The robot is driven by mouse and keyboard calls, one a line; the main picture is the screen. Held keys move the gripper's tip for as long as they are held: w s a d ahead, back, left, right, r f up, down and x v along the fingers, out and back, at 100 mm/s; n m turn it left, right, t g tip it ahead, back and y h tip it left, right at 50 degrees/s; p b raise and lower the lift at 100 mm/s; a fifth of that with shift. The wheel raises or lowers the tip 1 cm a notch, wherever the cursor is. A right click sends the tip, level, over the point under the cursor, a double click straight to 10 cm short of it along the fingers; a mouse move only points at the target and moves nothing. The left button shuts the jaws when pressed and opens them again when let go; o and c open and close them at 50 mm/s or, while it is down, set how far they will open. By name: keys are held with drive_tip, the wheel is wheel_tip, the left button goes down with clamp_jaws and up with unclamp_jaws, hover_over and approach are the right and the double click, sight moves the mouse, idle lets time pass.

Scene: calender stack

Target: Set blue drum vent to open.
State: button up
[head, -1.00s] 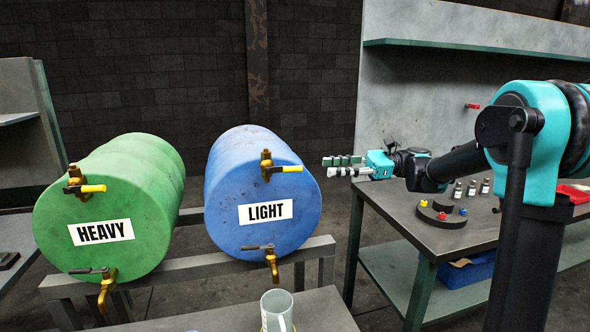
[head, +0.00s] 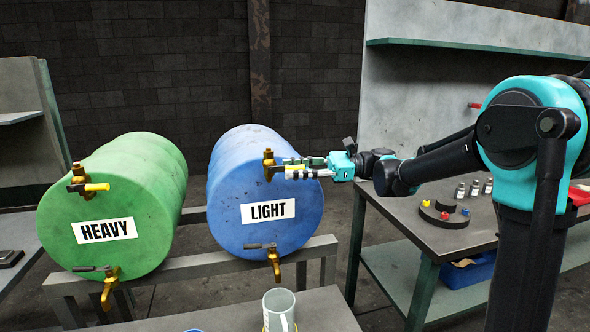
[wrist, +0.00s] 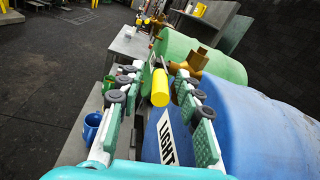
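The blue drum (head: 232,200) labelled LIGHT lies on its side on a metal rack. Its upper brass vent (head: 268,160) has a yellow handle pointing right, partly hidden by my fingers in the head view. My gripper (head: 292,167) is at the handle, reaching in from the right. In the wrist view my gripper (wrist: 159,76) is open, with the yellow handle (wrist: 160,88) between its two fingers and gaps visible on both sides. The brass vent body (wrist: 190,62) shows just beyond the right finger.
A lower brass tap (head: 273,262) sits on the blue drum's front. The green drum (head: 120,205) labelled HEAVY lies to the left with a similar vent and tap. A clear mug (head: 279,308) stands on the front table. A workbench (head: 410,225) is at the right.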

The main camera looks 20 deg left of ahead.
drive_tip(key=shift+c, duration=0.6)
clamp_jaws()
